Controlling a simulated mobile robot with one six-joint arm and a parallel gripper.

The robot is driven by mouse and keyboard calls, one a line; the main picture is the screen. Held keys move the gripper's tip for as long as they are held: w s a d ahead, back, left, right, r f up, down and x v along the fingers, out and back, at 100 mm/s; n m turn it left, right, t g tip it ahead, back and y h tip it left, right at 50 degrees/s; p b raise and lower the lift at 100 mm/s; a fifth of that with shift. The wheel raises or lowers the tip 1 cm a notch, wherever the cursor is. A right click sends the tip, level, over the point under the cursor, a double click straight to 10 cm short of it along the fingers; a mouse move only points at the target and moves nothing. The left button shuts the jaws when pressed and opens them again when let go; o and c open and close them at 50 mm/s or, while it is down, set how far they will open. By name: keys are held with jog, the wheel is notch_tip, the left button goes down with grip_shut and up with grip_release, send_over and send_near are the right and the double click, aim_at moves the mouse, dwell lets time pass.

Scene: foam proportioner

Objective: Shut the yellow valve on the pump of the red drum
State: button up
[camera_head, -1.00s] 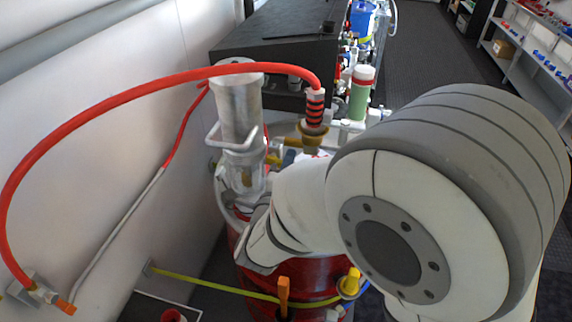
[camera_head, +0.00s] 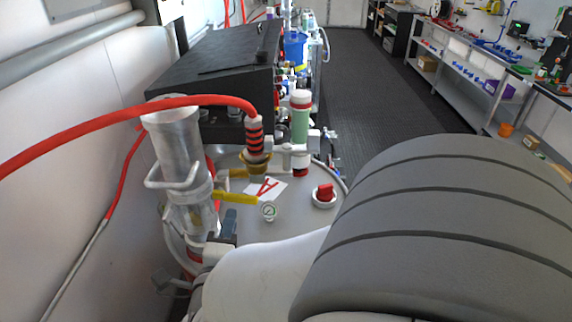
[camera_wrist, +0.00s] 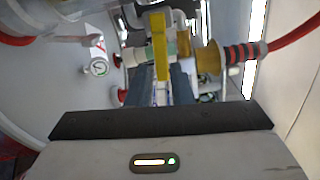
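The silver pump (camera_head: 178,150) stands upright on the grey drum lid (camera_head: 310,235). A yellow valve handle (camera_head: 236,198) sticks out to the right from the pump's side. My gripper (camera_head: 228,222) is just below and in front of this handle, partly hidden by my arm. In the wrist view the yellow handle (camera_wrist: 159,45) stands lengthwise beyond the fingertips, its near end in line with the space between the fingers of my gripper (camera_wrist: 160,80). The fingers are apart, and I cannot tell if they touch the handle. The drum's red side is mostly hidden.
A red hose (camera_head: 120,118) arches over the pump to a brass fitting (camera_head: 255,161). A gauge (camera_head: 268,211) and a red knob (camera_head: 325,193) are on the lid. A green-bodied cylinder (camera_head: 300,118) and a black box (camera_head: 215,75) stand behind. A wall is close on the left.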

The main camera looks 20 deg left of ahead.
aim_at(235, 197)
jog(key=shift+d+f+m+b, duration=0.1)
jog(key=shift+f+m+b, duration=0.2)
jog(key=shift+m+b, duration=0.35)
jog(key=shift+c, duration=0.7)
jog(key=m+b, duration=0.1)
jog(key=m, duration=0.1)
jog(key=f+m+h+b, duration=0.1)
jog(key=b, duration=0.1)
jog(key=d+m+g+b, duration=0.1)
jog(key=m+b, duration=0.1)
jog(key=shift+s+d+f+m, duration=0.1)
jog(key=shift+s+f+m, duration=0.15)
jog(key=shift+m, duration=0.1)
grip_shut()
jog(key=w+a+m+g+b, duration=0.1)
jog(key=w+m+b, duration=0.3)
jog(key=m, duration=0.6)
jog(key=shift+w+g, duration=0.9)
jog(key=shift+w, duration=0.3)
jog(key=shift+r, duration=0.1)
